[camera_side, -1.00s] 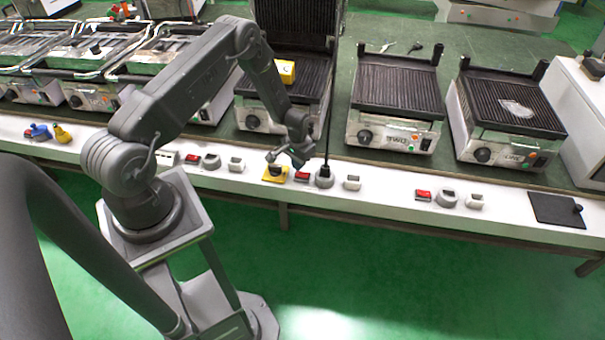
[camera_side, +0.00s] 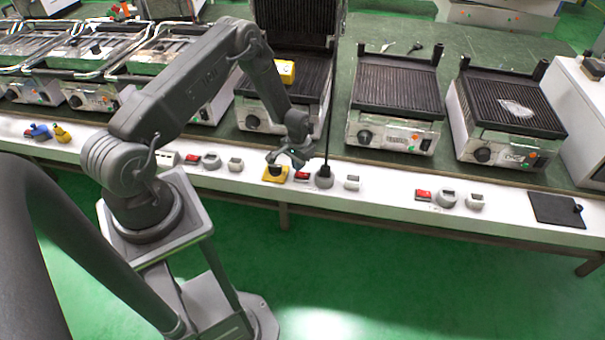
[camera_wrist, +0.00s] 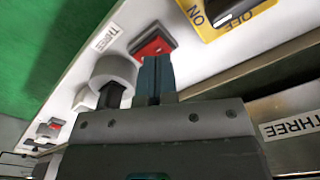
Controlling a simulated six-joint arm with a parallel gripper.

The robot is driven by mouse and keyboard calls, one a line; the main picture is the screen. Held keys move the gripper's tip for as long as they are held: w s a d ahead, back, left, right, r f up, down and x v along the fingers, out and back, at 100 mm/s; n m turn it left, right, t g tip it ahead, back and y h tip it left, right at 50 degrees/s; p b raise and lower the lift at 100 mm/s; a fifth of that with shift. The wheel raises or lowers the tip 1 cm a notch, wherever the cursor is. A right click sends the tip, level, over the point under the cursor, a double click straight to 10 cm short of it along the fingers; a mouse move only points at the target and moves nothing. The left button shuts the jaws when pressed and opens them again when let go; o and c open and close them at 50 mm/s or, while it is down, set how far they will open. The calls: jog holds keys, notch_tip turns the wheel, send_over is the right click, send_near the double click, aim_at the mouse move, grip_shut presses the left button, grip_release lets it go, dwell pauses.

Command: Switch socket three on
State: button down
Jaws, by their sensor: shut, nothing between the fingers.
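My gripper (camera_side: 288,160) is shut and empty, just above the front panel between the yellow switch plate and the socket with the black plug. In the wrist view its closed fingertips (camera_wrist: 157,62) point at the red rocker switch (camera_wrist: 153,46) and cover part of its lower edge. I cannot tell whether they touch it. The red switch also shows in the side view (camera_side: 302,176). The round grey socket (camera_side: 324,179) right of it holds a black plug with an upright cable; it also shows in the wrist view (camera_wrist: 112,72).
A yellow ON/OFF plate (camera_side: 275,173) with a black knob is left of the red switch. A white box (camera_side: 352,182) is right of the socket. Another red switch (camera_side: 424,195) is farther right. Contact grills (camera_side: 395,100) stand behind the white panel.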

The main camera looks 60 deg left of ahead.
jog(key=shift+f, duration=1.25)
dwell(0.4)
jog(key=shift+r, duration=3.55)
jog(key=shift+r, duration=0.1)
notch_tip(320, 180, up, 12)
jog(key=t, duration=0.1)
send_over(299, 173)
jog(key=w+d, duration=0.2)
jog(key=d, duration=0.1)
jog(key=s+d+r+m+t, duration=0.15)
jog(key=d+r, duration=0.25)
jog(key=r, duration=0.4)
jog(key=s+d+r, duration=0.3)
jog(key=r, duration=0.5)
jog(key=s+d+r+t, duration=0.1)
jog(key=s+d+r, duration=0.4)
jog(key=s, duration=0.5)
jog(key=s+d+r+m+t, duration=0.1)
jog(key=s+d+r, duration=0.4)
jog(key=s, duration=0.5)
notch_tip(299, 173, up, 2)
jog(key=shift+s+r+t, duration=0.25)
jog(key=shift+s+t, duration=0.05)
jog(key=shift+t, duration=0.25)
